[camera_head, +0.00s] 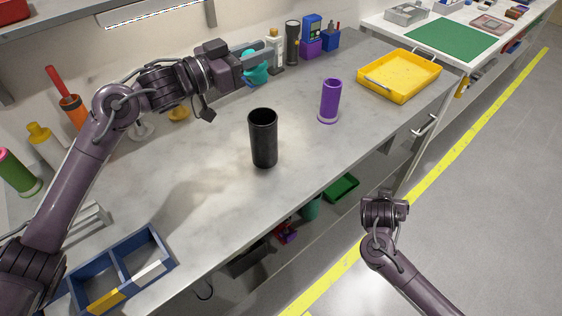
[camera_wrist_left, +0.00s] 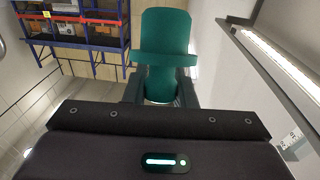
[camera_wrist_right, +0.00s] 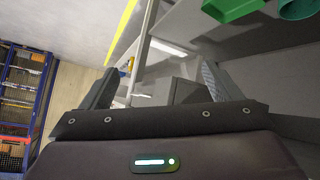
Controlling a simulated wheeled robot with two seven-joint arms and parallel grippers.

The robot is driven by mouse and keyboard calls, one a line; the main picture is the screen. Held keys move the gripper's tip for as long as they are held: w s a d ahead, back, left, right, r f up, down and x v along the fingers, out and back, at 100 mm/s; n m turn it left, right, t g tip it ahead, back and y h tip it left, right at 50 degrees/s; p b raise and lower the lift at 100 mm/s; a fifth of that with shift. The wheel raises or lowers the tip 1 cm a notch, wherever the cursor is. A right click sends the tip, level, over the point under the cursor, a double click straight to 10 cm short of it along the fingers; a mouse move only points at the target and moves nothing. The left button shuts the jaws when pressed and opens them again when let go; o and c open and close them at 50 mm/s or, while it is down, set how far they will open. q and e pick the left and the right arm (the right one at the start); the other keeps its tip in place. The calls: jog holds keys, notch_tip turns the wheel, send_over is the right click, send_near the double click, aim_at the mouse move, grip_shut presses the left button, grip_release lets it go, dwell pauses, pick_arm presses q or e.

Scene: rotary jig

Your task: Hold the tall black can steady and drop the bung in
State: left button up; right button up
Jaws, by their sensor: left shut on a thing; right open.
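The tall black can (camera_head: 263,145) stands upright and open-topped on the grey worktop, with neither gripper touching it. My left gripper (camera_head: 258,56) is at the back of the worktop, behind the can, shut on a teal piece with a flange, which I take for the bung (camera_head: 256,72). The bung fills the space between the fingers in the left wrist view (camera_wrist_left: 163,75). My right gripper (camera_wrist_right: 158,85) is open and empty. In the head view its arm is off the front edge of the worktop, over the floor, and its fingers hardly show.
A purple tube (camera_head: 330,100) stands right of the can. A yellow tray (camera_head: 400,92) lies at the right end, a blue divided box (camera_head: 118,268) at front left. Bottles and tools line the back wall. The worktop around the can is clear.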

jog(key=w+a+r+n+t+y, duration=0.1)
jog(key=a+r+n+t+y, duration=0.3)
jog(key=a+r, duration=0.6)
jog(key=w+a+r+n+t+y, duration=0.1)
jog(key=a+r+t, duration=0.55)
jog(key=r, duration=0.65)
jog(key=n+g+y, duration=0.1)
jog(key=n+y, duration=0.1)
jog(key=y, duration=0.4)
send_near(259, 121)
jog(key=x, duration=0.6)
jog(key=shift+w, duration=0.4)
